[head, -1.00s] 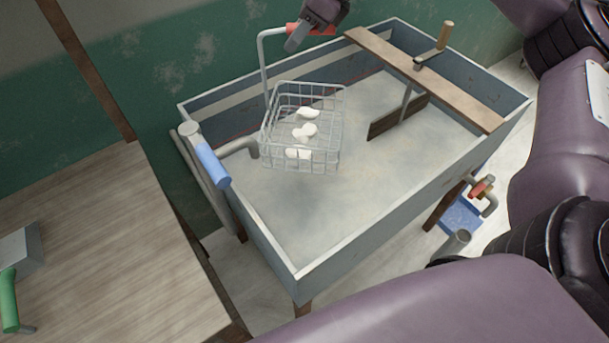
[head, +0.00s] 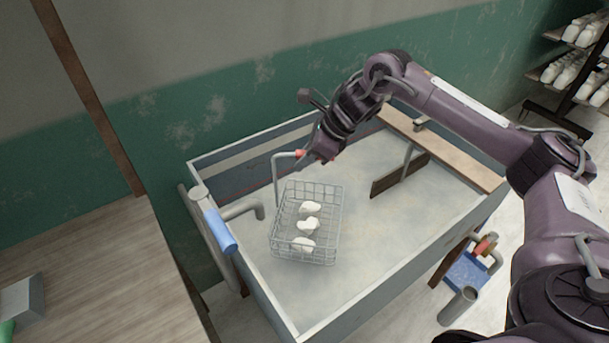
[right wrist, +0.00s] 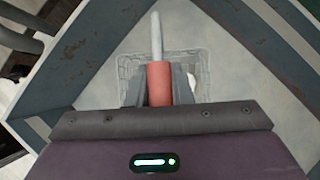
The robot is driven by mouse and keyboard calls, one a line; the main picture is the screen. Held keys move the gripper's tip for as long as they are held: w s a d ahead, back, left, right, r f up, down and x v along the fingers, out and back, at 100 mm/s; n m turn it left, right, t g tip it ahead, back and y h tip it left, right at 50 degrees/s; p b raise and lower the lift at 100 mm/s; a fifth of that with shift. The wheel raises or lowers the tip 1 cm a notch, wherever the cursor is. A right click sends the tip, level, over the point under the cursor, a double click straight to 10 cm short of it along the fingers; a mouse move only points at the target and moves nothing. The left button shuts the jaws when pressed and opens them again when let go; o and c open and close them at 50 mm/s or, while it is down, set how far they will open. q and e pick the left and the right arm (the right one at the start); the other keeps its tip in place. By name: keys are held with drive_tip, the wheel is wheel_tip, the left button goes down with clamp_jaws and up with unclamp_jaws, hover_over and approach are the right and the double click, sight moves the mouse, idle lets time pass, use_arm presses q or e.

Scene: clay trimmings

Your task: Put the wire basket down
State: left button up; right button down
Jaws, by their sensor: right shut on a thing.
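The wire basket (head: 331,226) is a grey mesh box with several white clay pieces (head: 308,226) in it. In the head view it hangs or rests inside the grey trough (head: 383,248); I cannot tell if its bottom touches. Its bent handle (head: 276,178) rises at the back left and ends in a red grip. My right gripper (head: 309,157) is shut on that red grip. The right wrist view shows the red grip (right wrist: 159,84) between the fingers, with the basket (right wrist: 205,66) partly hidden below. My left gripper is not in view.
A wooden plank (head: 450,150) with a paddle (head: 398,175) spans the trough's right part. A pipe with a blue sleeve (head: 220,231) stands at the trough's left end. A wooden table (head: 95,265) is at left. Shelves of white items (head: 570,70) stand far right.

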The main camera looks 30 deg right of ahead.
wheel_tip(320, 180, down, 6)
drive_tip(key=shift+w+r+p, duration=0.1)
drive_tip(key=shift+r+p, duration=0.05)
drive_tip(key=shift+p, duration=0.2)
drive_tip(key=shift+f, duration=0.2)
drive_tip(key=c, duration=1.3)
unclamp_jaws()
